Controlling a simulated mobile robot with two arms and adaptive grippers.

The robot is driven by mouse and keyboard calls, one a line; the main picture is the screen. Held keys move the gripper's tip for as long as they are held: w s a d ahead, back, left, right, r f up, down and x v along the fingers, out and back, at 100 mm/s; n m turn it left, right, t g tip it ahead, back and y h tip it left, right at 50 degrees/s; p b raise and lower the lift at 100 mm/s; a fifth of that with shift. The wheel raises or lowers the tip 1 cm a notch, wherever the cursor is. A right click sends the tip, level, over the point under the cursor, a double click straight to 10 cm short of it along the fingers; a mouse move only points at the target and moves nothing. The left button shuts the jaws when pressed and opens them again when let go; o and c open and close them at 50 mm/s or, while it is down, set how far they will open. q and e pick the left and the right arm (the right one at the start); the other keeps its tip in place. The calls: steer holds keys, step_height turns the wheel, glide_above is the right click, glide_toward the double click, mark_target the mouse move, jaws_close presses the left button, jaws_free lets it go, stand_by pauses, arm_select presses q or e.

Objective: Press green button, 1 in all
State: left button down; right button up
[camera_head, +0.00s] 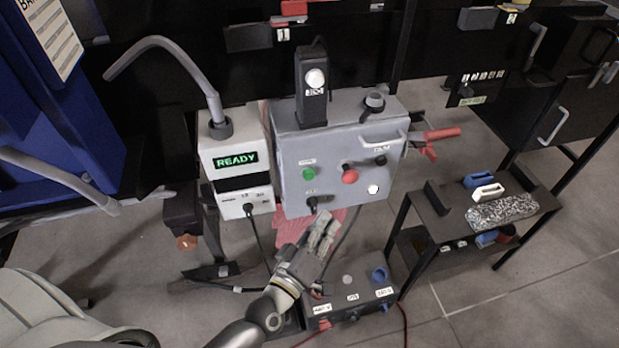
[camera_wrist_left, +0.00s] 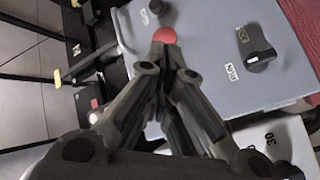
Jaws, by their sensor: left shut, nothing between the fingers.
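The green button (camera_head: 309,174) sits on the upper left of the front face of a grey control box (camera_head: 290,200), left of a red button (camera_head: 350,176). My left gripper (camera_head: 325,222) is shut and empty, below the box's lower edge in the head view, apart from the green button. In the left wrist view its closed fingers (camera_wrist_left: 168,75) point up toward the red button (camera_wrist_left: 164,35), with a black knob (camera_wrist_left: 262,56) on the box to the right. The green button cannot be made out in the wrist view. My right gripper is not in view.
A white unit with a READY display (camera_head: 236,160) stands left of the control box. A low dark box (camera_head: 350,290) with a blue knob is on the floor below.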

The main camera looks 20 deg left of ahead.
mark_target(309, 176)
arm_select(q)
steer(key=w+a+b, duration=0.1)
steer(key=w+a, duration=0.4)
steer(key=w, duration=0.2)
steer(key=shift+w+b, duration=0.15)
steer(key=shift+b, duration=0.15)
stand_by(0.3)
stand_by(1.2)
steer(key=shift+w, duration=0.1)
steer(key=shift+w+a, duration=0.2)
steer(key=shift+w, duration=0.05)
